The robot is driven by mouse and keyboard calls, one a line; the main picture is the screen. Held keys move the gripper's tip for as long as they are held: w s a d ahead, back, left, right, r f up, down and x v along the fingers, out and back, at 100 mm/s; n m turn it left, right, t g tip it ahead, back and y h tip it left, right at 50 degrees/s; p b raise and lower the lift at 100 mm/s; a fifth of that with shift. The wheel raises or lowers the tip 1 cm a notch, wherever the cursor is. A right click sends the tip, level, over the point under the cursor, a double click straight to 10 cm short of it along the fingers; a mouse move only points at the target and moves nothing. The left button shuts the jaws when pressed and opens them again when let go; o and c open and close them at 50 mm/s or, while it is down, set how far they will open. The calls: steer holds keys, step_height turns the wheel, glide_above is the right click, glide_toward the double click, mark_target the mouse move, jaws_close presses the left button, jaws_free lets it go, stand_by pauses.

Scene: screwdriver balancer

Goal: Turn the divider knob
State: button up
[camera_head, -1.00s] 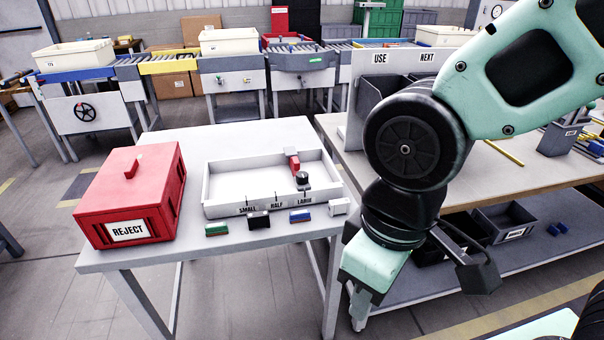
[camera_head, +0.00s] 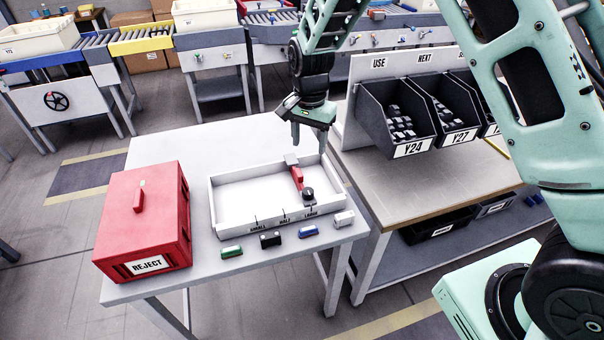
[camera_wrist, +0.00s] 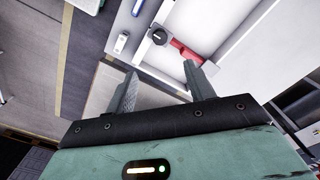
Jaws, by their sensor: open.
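The divider knob (camera_head: 308,193) is a round black knob at the right end of the white tray (camera_head: 215,212). The red divider (camera_head: 297,177) runs back from the knob. The tray's front edge carries the labels SMALL, HALF and LARGE, and the knob is near LARGE. My gripper (camera_head: 308,138) points down above the tray's back right corner, apart from the knob. In the wrist view, my gripper (camera_wrist: 158,82) has its fingers spread with nothing between them. There the black knob (camera_wrist: 159,37) and red divider (camera_wrist: 187,50) lie beyond the fingertips.
A red REJECT box (camera_head: 145,220) stands on the table left of the tray. Green (camera_head: 231,251), black (camera_head: 270,239), blue (camera_head: 308,231) and white (camera_head: 344,218) blocks lie along the tray's front. Dark bins (camera_head: 400,120) stand on the bench at right.

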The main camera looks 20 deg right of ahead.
mark_target(308, 191)
step_height(308, 191, down, 18)
steer(key=p, duration=0.5)
steer(key=shift+w+r, duration=0.1)
steer(key=shift+r, duration=0.15)
steer(key=c, duration=1)
